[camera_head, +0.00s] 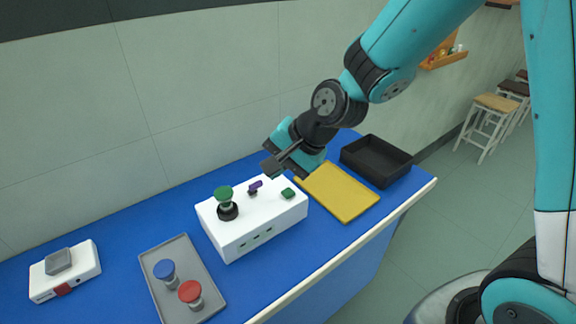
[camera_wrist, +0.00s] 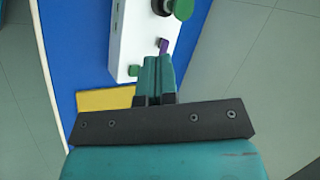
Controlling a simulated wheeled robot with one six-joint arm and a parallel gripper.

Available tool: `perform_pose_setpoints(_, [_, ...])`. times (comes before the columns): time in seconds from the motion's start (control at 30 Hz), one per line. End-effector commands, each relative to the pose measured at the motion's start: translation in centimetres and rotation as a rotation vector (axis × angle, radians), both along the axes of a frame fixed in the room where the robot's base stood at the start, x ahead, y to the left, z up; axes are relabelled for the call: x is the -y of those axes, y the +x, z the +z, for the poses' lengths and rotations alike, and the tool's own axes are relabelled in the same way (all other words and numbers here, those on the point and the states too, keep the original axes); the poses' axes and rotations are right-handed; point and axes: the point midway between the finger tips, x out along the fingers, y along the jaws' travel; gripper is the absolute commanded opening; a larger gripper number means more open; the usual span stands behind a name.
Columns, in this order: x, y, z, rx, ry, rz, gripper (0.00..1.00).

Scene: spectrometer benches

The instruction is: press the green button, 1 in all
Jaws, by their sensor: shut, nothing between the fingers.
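A white box (camera_head: 238,235) stands on the blue bench. On its top are a small square green button (camera_head: 288,193) at the right, a purple lever (camera_head: 255,186) at the back, and a green mushroom-shaped knob (camera_head: 224,194) on a black base at the left. My gripper (camera_head: 270,167) is shut and empty, above the box's back edge near the purple lever and apart from the green button. In the wrist view the shut fingers (camera_wrist: 157,60) are beside the purple lever (camera_wrist: 163,46), with the green button (camera_wrist: 134,70) just left of them.
A yellow mat (camera_head: 345,194) and a black tray (camera_head: 378,178) are right of the box. A grey tray (camera_head: 150,285) with blue (camera_head: 164,269) and red (camera_head: 189,291) knobbed pieces is left. A small white device (camera_head: 88,265) lies far left. A wall runs behind.

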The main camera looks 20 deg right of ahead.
Motion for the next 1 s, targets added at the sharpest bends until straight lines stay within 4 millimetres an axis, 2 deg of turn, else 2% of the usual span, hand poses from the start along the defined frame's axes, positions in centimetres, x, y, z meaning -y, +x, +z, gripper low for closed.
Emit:
perform_pose_setpoints(0.03, [0.7, 2.1, 1.0, -0.046, 0.054, -0.152, 0.00])
perform_pose_setpoints(0.1, [1.7, 4.8, 0.0, -0.087, 0.145, -0.367, 0.00])
perform_pose_setpoints(0.2, [3.2, 7.4, -1.6, -0.133, 0.263, -0.620, 0.00])
perform_pose_setpoints(0.3, [4.5, 8.9, -3.0, -0.159, 0.357, -0.799, 0.00])
perform_pose_setpoints(0.4, [5.4, 9.6, -4.1, -0.175, 0.419, -0.906, 0.00])
perform_pose_setpoints(0.57, [5.9, 9.9, -4.9, -0.180, 0.456, -0.963, 0.00])
perform_pose_setpoints(1.0, [5.8, 9.9, -5.6, -0.181, 0.454, -0.959, 0.00])
